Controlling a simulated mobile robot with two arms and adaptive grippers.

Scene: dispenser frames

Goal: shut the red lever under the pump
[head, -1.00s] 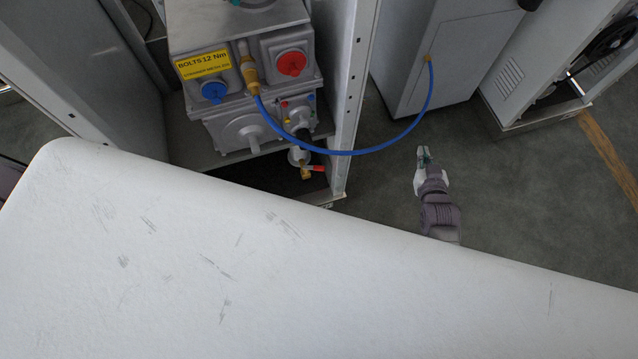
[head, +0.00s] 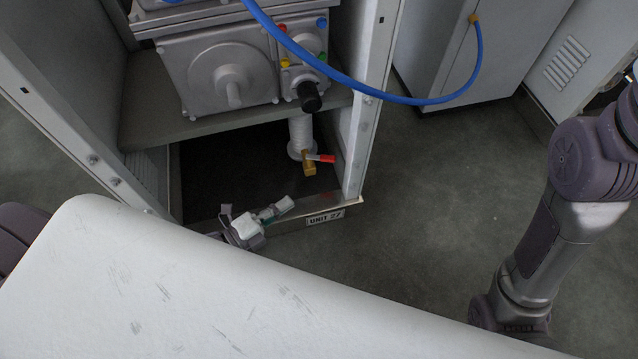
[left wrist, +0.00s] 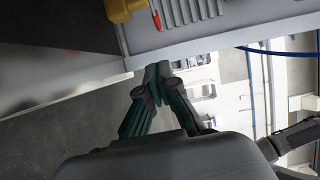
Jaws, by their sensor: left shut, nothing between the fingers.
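The red lever (head: 322,158) sticks out to the right from a brass valve (head: 309,168) at the bottom of a pale pipe, below the grey pump (head: 217,72) in the cabinet. My left gripper (head: 284,205) is at the cabinet's front sill, below and left of the lever in the head view, and apart from it. In the left wrist view its fingers (left wrist: 159,72) are shut and empty. The tip of the red lever (left wrist: 156,19) and the brass valve (left wrist: 122,8) show at the top there. My right arm is at the right; its gripper is not in view.
The cabinet's side post (head: 374,100) stands right of the lever, and the sill with the UNIT 27 label (head: 325,217) runs in front. A blue hose (head: 400,99) loops across to another grey cabinet (head: 450,45). The floor (head: 430,190) to the right is clear.

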